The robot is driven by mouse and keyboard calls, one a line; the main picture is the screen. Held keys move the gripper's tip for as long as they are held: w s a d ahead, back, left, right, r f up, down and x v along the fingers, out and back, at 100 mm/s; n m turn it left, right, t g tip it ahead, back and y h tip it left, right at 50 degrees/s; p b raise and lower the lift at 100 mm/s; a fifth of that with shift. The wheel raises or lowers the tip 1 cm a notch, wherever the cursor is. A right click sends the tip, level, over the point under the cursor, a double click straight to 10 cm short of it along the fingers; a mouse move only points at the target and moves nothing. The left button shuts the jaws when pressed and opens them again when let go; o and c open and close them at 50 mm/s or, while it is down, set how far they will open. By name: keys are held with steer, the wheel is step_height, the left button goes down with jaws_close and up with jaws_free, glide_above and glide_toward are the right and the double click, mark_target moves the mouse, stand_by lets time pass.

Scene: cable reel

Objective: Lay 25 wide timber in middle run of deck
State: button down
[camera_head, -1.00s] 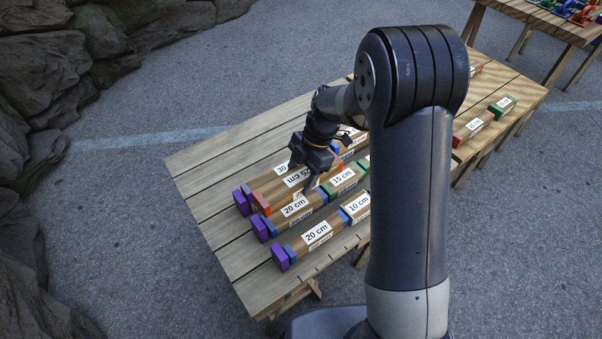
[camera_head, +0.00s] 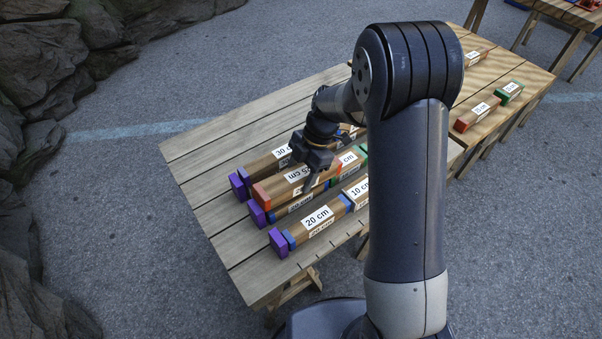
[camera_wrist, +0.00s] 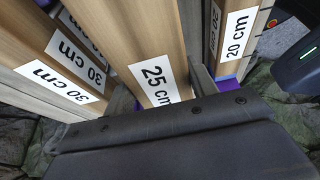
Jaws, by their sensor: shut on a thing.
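The 25 cm timber (camera_head: 276,186) has red end bands, and its label reads upside down in the head view. My gripper (camera_head: 312,178) is shut on it from above. In the wrist view the 25 cm timber (camera_wrist: 146,50) lies along the jaws, between the 30 cm timber (camera_wrist: 62,70) and the 20 cm timber (camera_wrist: 236,35). In the head view it overlaps the middle row, covering much of that row's 20 cm timber (camera_head: 292,208). I cannot tell whether it touches that timber. The deck (camera_head: 235,262) is a slatted wooden table with purple end blocks (camera_head: 257,213).
The back row holds a 30 cm timber (camera_head: 258,167). The front row holds a 20 cm timber (camera_head: 318,222) and a 10 cm timber (camera_head: 357,190). A second table (camera_head: 497,70) at right carries loose timbers (camera_head: 477,114). My arm hides the deck's right part.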

steer(key=shift+d+f+b, duration=0.3)
steer(key=shift+f, duration=0.3)
steer(key=shift+d+f+b, duration=0.1)
steer(key=shift+f+b, duration=0.15)
steer(key=shift+b, duration=0.15)
steer(key=c, duration=1)
jaws_free()
steer(key=o, duration=0.6)
steer(key=shift+w+r, duration=0.1)
steer(key=shift+w, duration=0.05)
steer(key=shift+c, duration=0.2)
steer(key=p+v, duration=0.1)
steer(key=v, duration=1)
